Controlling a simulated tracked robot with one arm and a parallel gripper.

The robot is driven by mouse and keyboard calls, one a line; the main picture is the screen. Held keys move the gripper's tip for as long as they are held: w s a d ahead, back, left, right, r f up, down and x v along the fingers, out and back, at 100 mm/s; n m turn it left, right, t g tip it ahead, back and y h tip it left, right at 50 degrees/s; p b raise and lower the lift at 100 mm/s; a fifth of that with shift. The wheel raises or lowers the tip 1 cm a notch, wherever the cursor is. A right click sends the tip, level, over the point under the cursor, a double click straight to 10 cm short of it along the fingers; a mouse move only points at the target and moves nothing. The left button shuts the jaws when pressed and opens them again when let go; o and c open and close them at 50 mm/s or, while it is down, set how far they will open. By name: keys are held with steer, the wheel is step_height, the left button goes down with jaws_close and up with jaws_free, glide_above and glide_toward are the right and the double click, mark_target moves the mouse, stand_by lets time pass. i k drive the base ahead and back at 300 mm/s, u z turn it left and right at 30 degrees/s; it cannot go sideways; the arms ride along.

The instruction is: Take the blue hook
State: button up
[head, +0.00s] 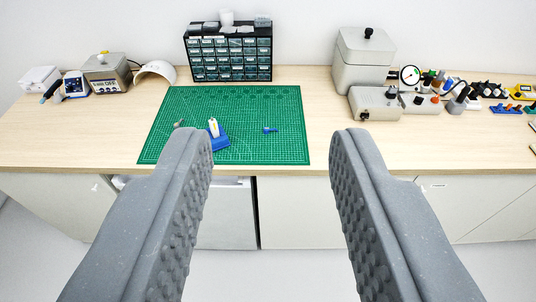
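A small blue piece (269,129), which looks like the blue hook, lies on the green cutting mat (285,105), right of the mat's middle. It is small and far off, so its exact shape is hard to tell. My gripper (267,142) is open and empty, its two grey ridged fingers wide apart. The blue piece shows between the fingertips, well beyond them and touching neither.
A drawer cabinet (230,55) stands behind; a grey machine (363,60) is at right. Mat around the blue piece is clear.

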mark_target(266, 130)
steer(key=u, duration=0.85)
steer(key=i, duration=1.2)
steer(key=z, duration=0.3)
steer(key=i, duration=0.7)
steer(key=z, duration=0.65)
